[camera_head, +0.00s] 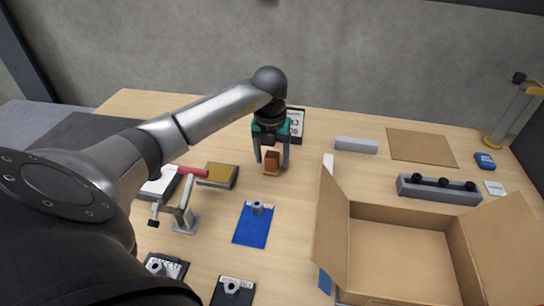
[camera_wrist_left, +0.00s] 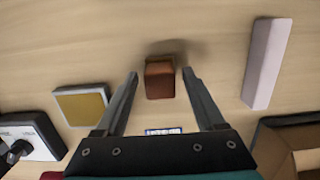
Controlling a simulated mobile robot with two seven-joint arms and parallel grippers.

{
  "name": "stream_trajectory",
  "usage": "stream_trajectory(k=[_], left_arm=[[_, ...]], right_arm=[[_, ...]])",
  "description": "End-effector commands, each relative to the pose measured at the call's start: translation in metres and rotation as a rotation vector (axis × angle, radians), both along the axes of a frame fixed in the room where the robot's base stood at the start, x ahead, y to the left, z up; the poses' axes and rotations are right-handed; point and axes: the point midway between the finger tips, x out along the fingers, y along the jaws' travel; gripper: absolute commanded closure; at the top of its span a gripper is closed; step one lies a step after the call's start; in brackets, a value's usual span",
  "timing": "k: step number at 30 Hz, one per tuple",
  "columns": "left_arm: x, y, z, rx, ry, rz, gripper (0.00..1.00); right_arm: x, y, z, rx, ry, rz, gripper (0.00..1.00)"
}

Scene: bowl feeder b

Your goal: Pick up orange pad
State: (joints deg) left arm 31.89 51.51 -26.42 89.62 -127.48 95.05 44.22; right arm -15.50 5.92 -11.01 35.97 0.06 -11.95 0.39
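The orange pad (camera_head: 272,160) is a small brown-orange block on the wooden table, left of the open cardboard box. It also shows in the left wrist view (camera_wrist_left: 160,80), between and slightly beyond the fingertips. My left gripper (camera_head: 272,163) is over it, pointing down, with one finger on each side. The left wrist view shows the gripper (camera_wrist_left: 160,75) open, with a gap between each finger and the block. I cannot tell the exact height of the fingertips above the table. My right gripper is not in view.
A yellow-topped grey block (camera_head: 218,175) and a red-handled clamp (camera_head: 187,205) stand to the left. A blue clipboard (camera_head: 254,226) lies in front. The open cardboard box (camera_head: 345,250) is at right front. A light grey bar (camera_head: 356,145) lies to the right.

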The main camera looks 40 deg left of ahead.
Motion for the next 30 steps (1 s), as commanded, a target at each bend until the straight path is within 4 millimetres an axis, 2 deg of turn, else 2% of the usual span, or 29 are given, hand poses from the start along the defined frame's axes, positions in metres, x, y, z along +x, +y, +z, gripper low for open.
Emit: stream_trajectory(k=[2, 18, 30], left_arm=[[0.0, 0.0, 0.0004, 0.0, 0.0, 0.0, 0.39], [0.0, 0.0002, 0.0006, 0.0, 0.0, 0.0, 1.0], [0.0003, 0.0003, 0.0019, 0.0, -0.001, 0.0, 1.0]], right_arm=[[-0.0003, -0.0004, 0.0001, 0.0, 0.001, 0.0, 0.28], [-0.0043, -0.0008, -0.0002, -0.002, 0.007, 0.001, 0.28], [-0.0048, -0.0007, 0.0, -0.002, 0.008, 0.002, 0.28]])
